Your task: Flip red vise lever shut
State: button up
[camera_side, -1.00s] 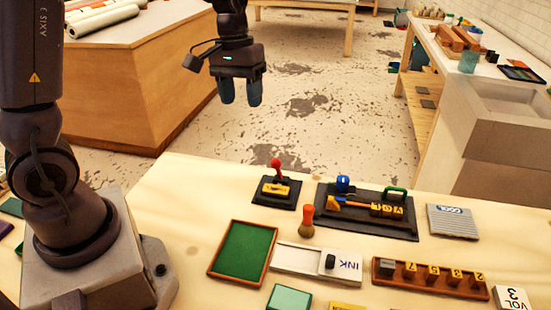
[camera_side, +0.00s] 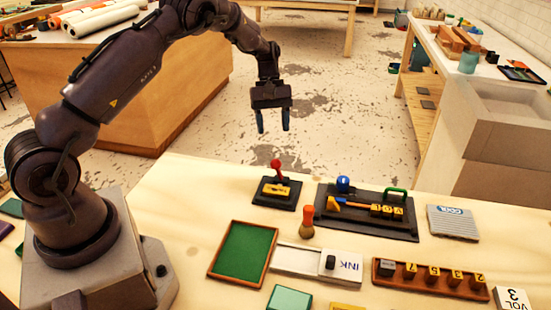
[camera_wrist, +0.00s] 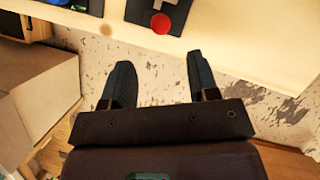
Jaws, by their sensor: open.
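The red vise lever (camera_side: 276,166) stands upright with a round red knob on a small dark base plate (camera_side: 288,201) with a yellow block, near the table's far edge. In the wrist view the red knob (camera_wrist: 161,23) shows from above near the top, ahead of the fingertips, on the dark plate (camera_wrist: 139,13). My gripper (camera_side: 272,129) is open and empty. It hangs above and beyond the lever in the side view, fingers pointing down, apart from it. The wrist view shows both fingers (camera_wrist: 158,70) spread with nothing between them.
Right of the lever is a black plate (camera_side: 408,228) with a blue knob, a green handle and yellow letter blocks.

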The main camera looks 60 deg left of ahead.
aim_at(279, 170)
jog(key=x, duration=0.9)
